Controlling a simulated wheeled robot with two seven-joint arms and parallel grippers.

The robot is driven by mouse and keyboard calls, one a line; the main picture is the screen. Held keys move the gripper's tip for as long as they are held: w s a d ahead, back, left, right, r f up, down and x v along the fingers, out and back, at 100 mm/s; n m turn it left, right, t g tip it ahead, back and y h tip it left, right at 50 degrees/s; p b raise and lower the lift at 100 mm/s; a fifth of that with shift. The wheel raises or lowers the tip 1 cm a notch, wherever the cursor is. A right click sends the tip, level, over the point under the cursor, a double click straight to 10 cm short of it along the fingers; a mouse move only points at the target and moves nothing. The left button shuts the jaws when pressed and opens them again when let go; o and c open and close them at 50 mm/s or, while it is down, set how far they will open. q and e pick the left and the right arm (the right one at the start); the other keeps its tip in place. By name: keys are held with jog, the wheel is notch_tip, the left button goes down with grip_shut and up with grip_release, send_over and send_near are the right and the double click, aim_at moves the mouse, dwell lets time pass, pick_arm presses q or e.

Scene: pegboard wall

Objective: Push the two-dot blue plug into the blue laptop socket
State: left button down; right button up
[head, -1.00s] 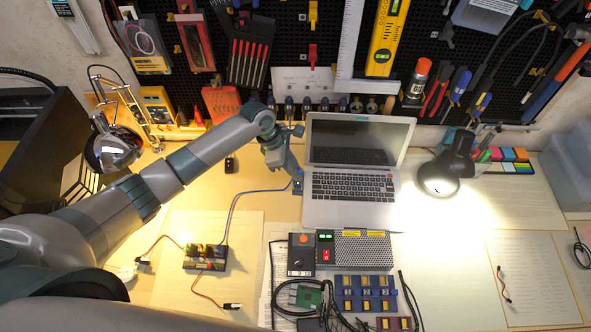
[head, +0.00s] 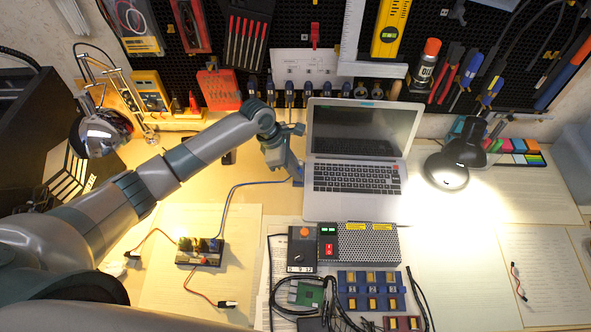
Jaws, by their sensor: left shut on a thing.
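The open silver laptop (head: 355,207) stands at the middle of the bench with its screen up. My left gripper (head: 297,178) is at the laptop's left edge, pointing down, shut on the blue plug, which is mostly hidden by the fingers. A blue cable (head: 231,194) runs from the gripper down to a small black block (head: 208,252) with several connectors. The blue socket and the plug's dots cannot be made out, and I cannot tell whether the plug is in the socket. My right gripper is not in view.
A power supply box (head: 368,245) with a red switch and a blue tray (head: 350,302) of small parts lie in front of the laptop. A desk lamp (head: 447,169) stands to its right. Papers cover much of the bench; a tool pegboard is behind.

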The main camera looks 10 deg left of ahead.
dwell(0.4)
pick_arm(q)
jog(key=shift+p, duration=0.45)
jog(key=shift+p, duration=0.3)
jog(key=shift+p, duration=0.35)
dwell(0.7)
jog(key=shift+p, duration=0.45)
dwell(0.5)
jog(key=shift+f, duration=0.65)
jog(key=c, duration=1.7)
grip_release()
